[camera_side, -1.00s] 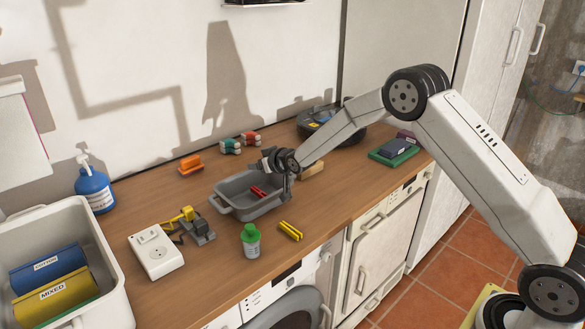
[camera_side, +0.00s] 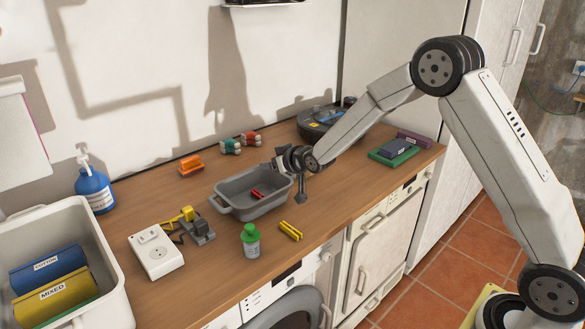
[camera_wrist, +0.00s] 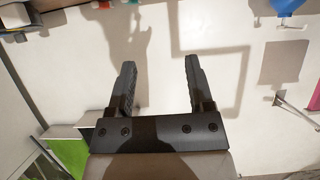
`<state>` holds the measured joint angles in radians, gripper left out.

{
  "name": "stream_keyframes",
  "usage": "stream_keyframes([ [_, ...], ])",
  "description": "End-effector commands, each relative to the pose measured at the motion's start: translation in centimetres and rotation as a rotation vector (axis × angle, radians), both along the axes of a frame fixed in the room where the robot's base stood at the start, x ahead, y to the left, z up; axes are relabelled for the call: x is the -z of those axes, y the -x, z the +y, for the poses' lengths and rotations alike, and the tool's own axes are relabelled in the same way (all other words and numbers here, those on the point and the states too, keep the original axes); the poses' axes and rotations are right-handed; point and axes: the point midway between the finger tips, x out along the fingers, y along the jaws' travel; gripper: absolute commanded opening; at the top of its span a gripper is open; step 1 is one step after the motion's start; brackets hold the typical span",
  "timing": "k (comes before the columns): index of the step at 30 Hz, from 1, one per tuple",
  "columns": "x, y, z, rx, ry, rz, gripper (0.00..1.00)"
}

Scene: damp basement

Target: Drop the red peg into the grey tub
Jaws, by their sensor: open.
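The red peg (camera_side: 257,194) lies on the floor of the grey tub (camera_side: 224,204), inside its walls, in the side view. The tub stands on the wooden counter. My gripper (camera_side: 279,160) is above and behind the tub's right end, apart from the peg. In the wrist view my gripper (camera_wrist: 158,72) has its two dark fingers spread wide with nothing between them, and they face the wall. The wrist view does not show the peg or the tub.
An orange block (camera_side: 190,165), a toy digger (camera_side: 192,224) and a white socket box (camera_side: 156,251) are to the left. A dark round device (camera_side: 325,124) is behind.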

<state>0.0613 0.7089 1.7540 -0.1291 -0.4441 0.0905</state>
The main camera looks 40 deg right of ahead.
Motion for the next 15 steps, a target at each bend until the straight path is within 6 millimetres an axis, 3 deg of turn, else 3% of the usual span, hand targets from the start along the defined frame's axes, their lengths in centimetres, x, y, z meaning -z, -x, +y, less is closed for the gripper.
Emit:
stream_keyframes([
  [15,-0.6,1.33,-0.01,0.0,0.0,0.001,0.67],
])
